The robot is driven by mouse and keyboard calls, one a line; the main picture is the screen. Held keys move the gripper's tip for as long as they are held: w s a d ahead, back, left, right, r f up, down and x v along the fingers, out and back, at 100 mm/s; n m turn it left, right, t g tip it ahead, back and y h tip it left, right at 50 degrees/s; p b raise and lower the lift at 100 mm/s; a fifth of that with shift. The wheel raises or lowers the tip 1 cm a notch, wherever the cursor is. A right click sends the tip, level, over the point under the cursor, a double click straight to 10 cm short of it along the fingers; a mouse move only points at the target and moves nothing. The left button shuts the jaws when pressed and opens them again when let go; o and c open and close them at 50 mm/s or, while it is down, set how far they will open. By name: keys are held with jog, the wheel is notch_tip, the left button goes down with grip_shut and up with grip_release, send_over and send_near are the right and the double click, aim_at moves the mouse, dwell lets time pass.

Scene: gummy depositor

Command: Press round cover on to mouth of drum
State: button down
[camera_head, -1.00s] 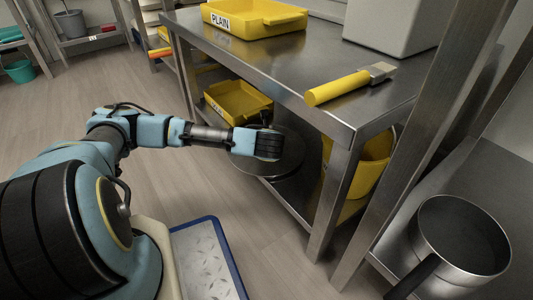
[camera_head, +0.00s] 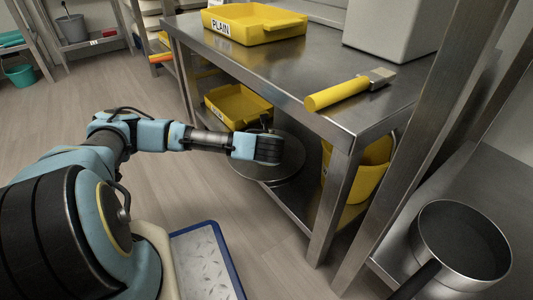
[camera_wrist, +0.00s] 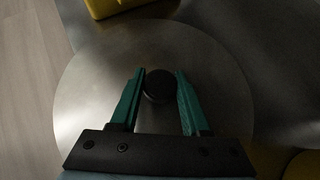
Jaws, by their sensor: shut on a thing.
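The round cover (camera_head: 285,169) is a wide, flat grey metal disc at the lower shelf of the steel table. It also shows in the wrist view (camera_wrist: 90,95) as a pale disc with a black knob (camera_wrist: 159,86) at its middle. My gripper (camera_wrist: 160,88) is shut on this knob, with one green finger on each side. In the head view my gripper (camera_head: 270,150) is above the disc and partly hides it. I cannot make out a drum or its mouth under the cover, or tell whether the cover rests on anything.
The table edge (camera_head: 270,94) and leg (camera_head: 335,200) are close. A brush (camera_head: 345,91) and PLAIN tray (camera_head: 255,34) lie on top. A steel pot (camera_head: 460,275) stands right.

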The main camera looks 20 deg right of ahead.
dwell(0.5)
notch_tip(320, 180, up, 10)
jog(key=p, duration=0.5)
jog(key=shift+r+p, duration=0.1)
jog(key=shift+p, duration=0.3)
jog(key=c, duration=0.9)
grip_release()
grip_shut()
